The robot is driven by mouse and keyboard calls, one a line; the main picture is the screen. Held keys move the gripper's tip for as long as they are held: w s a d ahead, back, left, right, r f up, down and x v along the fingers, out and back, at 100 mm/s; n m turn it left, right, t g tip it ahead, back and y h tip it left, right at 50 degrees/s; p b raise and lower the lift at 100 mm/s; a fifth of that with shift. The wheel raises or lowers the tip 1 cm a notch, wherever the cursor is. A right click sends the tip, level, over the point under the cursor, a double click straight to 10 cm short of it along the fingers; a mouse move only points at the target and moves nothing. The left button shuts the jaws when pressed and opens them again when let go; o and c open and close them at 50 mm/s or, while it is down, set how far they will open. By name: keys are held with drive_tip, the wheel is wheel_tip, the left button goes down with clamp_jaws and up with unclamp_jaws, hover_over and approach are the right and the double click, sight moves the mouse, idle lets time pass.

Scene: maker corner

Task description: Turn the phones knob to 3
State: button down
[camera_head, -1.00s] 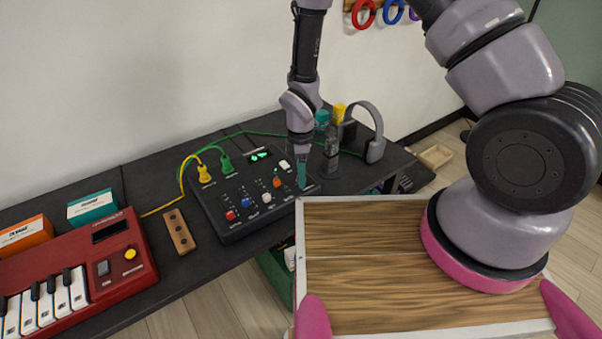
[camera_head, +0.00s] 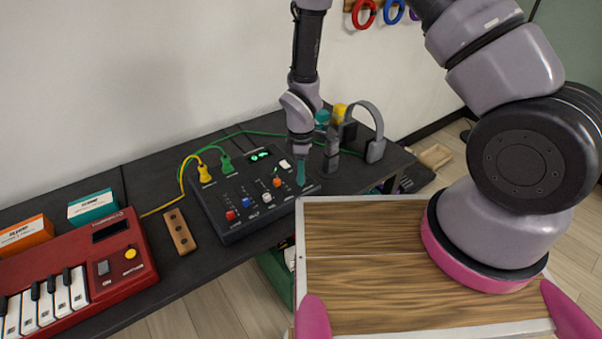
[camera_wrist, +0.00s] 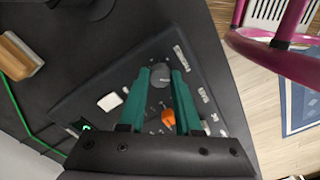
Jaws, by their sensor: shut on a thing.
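The black mixer box (camera_head: 235,212) lies on the dark table with several coloured knobs on its top. My gripper (camera_head: 301,184) points down at its right end. In the wrist view, the teal fingers of my gripper (camera_wrist: 161,80) are shut on a grey knob (camera_wrist: 160,74), which stands at the box's edge beyond the orange knob (camera_wrist: 168,117). The fingers hide this knob in the head view. The print beside it is too small to read, so its pointer and number cannot be told.
A white button (camera_wrist: 110,101) and a lit green display (camera_head: 259,155) are on the box. Headphones (camera_head: 376,150) stand behind my gripper on the right. Yellow (camera_head: 204,174) and green (camera_head: 227,163) plugs sit at the box's back left. A red keyboard (camera_head: 125,262) lies on the left.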

drive_tip(key=m, duration=1.2)
drive_tip(key=shift+m, duration=2.1)
drive_tip(key=c, duration=0.6)
unclamp_jaws()
drive_tip(key=shift+r, duration=0.1)
